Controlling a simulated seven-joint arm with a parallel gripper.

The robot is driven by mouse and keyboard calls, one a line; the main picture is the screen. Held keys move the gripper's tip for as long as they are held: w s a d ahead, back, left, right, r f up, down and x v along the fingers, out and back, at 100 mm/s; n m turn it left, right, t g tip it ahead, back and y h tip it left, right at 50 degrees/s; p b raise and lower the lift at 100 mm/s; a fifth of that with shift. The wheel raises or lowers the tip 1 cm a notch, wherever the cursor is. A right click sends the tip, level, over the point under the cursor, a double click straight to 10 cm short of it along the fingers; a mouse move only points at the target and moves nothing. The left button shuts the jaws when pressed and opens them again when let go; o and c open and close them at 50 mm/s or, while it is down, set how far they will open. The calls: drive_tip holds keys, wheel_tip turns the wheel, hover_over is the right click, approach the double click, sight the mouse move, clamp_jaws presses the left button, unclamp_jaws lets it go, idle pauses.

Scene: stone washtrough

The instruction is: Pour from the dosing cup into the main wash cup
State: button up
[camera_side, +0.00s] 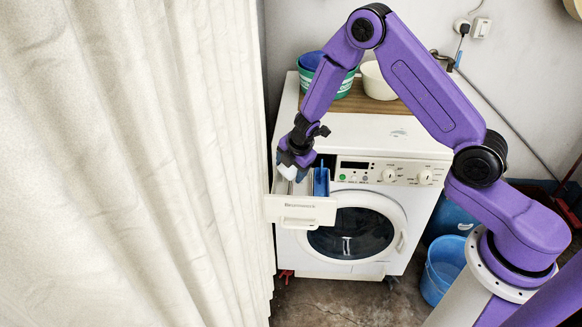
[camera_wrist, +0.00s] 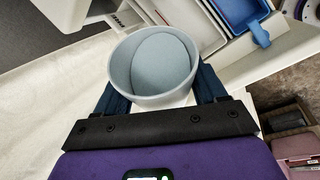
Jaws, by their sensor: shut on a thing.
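My gripper (camera_side: 293,158) is shut on the dosing cup (camera_side: 289,172), a small pale cup, over the left part of the pulled-out detergent drawer (camera_side: 300,213). In the wrist view my gripper (camera_wrist: 164,85) has a dark finger on each side of the dosing cup (camera_wrist: 122,72). Its mouth faces the camera, and a pale blue-grey surface shows inside. I cannot tell whether that is contents or the bottom. The drawer's compartments (camera_wrist: 195,25) lie beyond the cup, with a blue insert (camera_wrist: 248,22) at the right. I cannot tell which compartment is the main wash cup.
The drawer sticks out from the white washing machine (camera_side: 400,160), above its round door (camera_side: 350,232). A pale curtain (camera_side: 150,160) hangs close to the drawer's left. A green-and-blue tub (camera_side: 311,62) and a cream bowl (camera_side: 375,82) stand on top. A blue bucket (camera_side: 440,270) is on the floor.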

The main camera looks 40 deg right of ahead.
drive_tip(key=shift+d+f+y, duration=0.1)
drive_tip(key=shift+d+y, duration=0.05)
drive_tip(key=shift+y, duration=0.95)
idle(0.6)
drive_tip(key=shift+d, duration=0.1)
idle(0.4)
drive_tip(key=shift+r+m+y, duration=0.25)
drive_tip(key=shift+m+y, duration=0.05)
drive_tip(key=shift+y, duration=0.2)
drive_tip(key=shift+d, duration=0.1)
idle(0.7)
drive_tip(key=shift+d+r+y, duration=0.1)
drive_tip(key=shift+r+y, duration=0.1)
drive_tip(key=shift+y, duration=0.3)
idle(0.8)
drive_tip(key=shift+d+r+y, duration=0.15)
drive_tip(key=shift+r+y, duration=0.05)
drive_tip(key=shift+y, duration=0.5)
idle(0.5)
drive_tip(key=shift+d+r+m+y, duration=0.2)
drive_tip(key=shift+m+y, duration=0.1)
drive_tip(key=shift+y, duration=0.2)
